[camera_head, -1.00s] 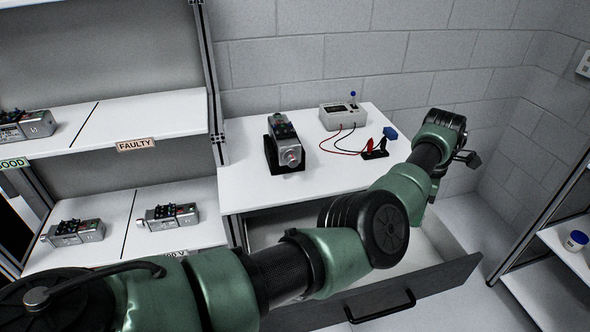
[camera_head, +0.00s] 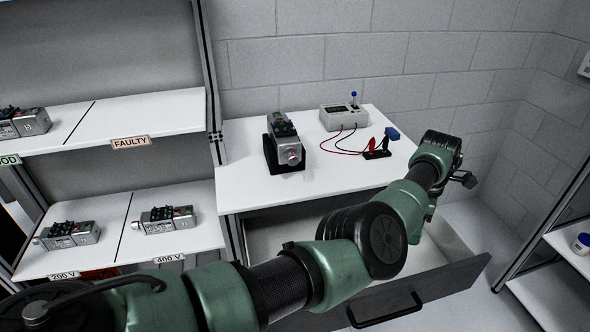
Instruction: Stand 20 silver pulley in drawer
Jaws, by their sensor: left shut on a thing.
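The drawer (camera_head: 468,272) under the white table is pulled open, with a dark front and a black handle. My left arm reaches across it from the left and hides much of its inside. My left gripper (camera_head: 464,180) is at the far right end of that arm, beside the drawer's back right side in the picture. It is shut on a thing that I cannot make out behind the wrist. No loose silver pulley shows clearly. A motor (camera_head: 284,146) with a silver round end stands in a black holder on the table. My right gripper is not in view.
A grey meter box (camera_head: 343,117) with red and black leads and a blue piece (camera_head: 392,134) stand on the table (camera_head: 245,180). Shelves at left hold several motors. A shelf (camera_head: 570,240) at right holds a small white and blue jar (camera_head: 582,244). A brick wall is behind.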

